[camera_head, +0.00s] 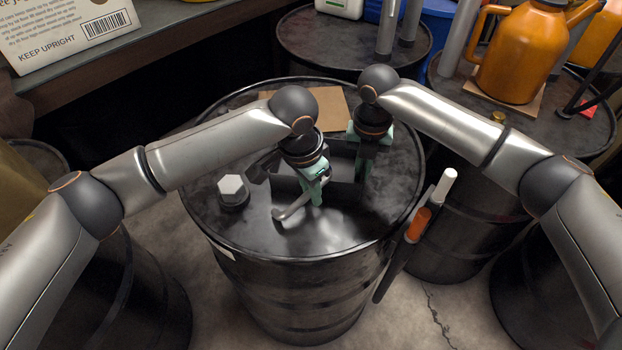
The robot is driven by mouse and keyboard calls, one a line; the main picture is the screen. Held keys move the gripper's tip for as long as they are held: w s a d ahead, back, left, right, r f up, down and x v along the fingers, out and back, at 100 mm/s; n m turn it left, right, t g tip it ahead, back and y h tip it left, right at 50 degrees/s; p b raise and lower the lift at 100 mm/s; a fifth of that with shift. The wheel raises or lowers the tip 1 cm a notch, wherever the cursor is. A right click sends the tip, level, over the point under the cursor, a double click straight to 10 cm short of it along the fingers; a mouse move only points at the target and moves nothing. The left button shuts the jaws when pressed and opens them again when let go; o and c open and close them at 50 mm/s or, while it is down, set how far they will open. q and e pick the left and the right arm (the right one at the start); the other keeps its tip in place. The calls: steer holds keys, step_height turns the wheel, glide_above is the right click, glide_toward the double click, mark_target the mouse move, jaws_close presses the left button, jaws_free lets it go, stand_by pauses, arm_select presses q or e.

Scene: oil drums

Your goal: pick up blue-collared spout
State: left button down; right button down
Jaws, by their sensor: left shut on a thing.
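My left gripper (314,190) is low over the middle of the near black drum (225,235). Its green fingers are shut on a slim grey bent spout (290,212), whose free end points to the lower left, close to the drum top. No blue collar shows on it; the gripper may hide that part. My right gripper (362,160) points down over the right back of the same drum, beside a dark box-like holder (343,187). Its fingertips are partly hidden, so I cannot tell whether it is open or holds anything.
A pale hexagonal cap (231,186) stands left on the drum, with cardboard (332,101) at its back. Orange (419,222) and white (444,186) handles stick up at the right rim. Other drums bear grey tubes (388,28) and an orange jug (515,55).

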arm_select(q)
steer(key=shift+r, duration=0.1)
step_height(320, 180, up, 9)
steer(key=shift+r, duration=0.1)
steer(key=shift+s+a+r+m, duration=0.1)
steer(key=shift+s+a+m, duration=0.15)
steer(key=shift+a+m, duration=0.05)
steer(key=s+a+f+m+g, duration=0.2)
steer(key=s+a+f+m, duration=0.1)
steer(key=s+a+m, duration=0.9)
steer(key=w+d, duration=1)
steer(key=d, duration=0.4)
steer(key=shift+w+d+f+n, duration=0.15)
steer(key=shift+w+d+n, duration=0.15)
steer(key=shift+w+d, duration=0.1)
